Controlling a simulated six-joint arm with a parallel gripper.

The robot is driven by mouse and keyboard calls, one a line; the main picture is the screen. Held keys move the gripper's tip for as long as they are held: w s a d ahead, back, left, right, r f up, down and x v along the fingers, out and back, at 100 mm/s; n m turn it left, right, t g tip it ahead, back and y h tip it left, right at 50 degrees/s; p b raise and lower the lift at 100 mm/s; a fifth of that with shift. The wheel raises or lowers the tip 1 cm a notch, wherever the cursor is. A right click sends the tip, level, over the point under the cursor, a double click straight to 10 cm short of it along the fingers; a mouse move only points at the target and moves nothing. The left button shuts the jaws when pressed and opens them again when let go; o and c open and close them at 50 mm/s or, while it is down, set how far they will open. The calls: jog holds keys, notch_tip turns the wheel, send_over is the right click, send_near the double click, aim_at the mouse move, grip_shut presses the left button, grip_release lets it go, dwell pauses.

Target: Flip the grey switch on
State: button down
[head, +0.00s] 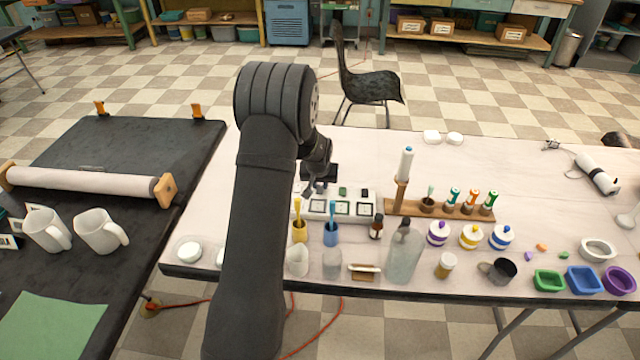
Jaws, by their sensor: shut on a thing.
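A pale switch panel (340,217) lies on the white table, with several square framed plates along it. A green switch (343,191) and a black switch (365,192) show at its back edge. My gripper (319,184) points down at the back left part of the panel, left of the green switch. It is shut on what seems to be the grey switch, which is mostly hidden by the fingers. Whether that switch is on or off cannot be seen.
A yellow cup (299,231) and a blue cup (331,234) with brushes stand in front of the panel. The table behind the panel is clear.

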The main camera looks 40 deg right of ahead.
aim_at(320, 193)
jog(key=shift+w+d+g+y, duration=0.2)
jog(key=shift+g+y, duration=0.7)
jog(key=c, duration=1.3)
grip_release()
jog(key=r, duration=0.5)
jog(key=s+a+r, duration=0.1)
jog(key=r, duration=1.1)
jog(key=shift+s+a+r, duration=0.1)
jog(key=shift+s+a, duration=0.2)
jog(key=f, duration=0.5)
jog(key=w+d+f, duration=0.1)
jog(key=f, duration=1.1)
jog(key=shift+w+d+f, duration=0.15)
jog(key=shift+w+d, duration=0.15)
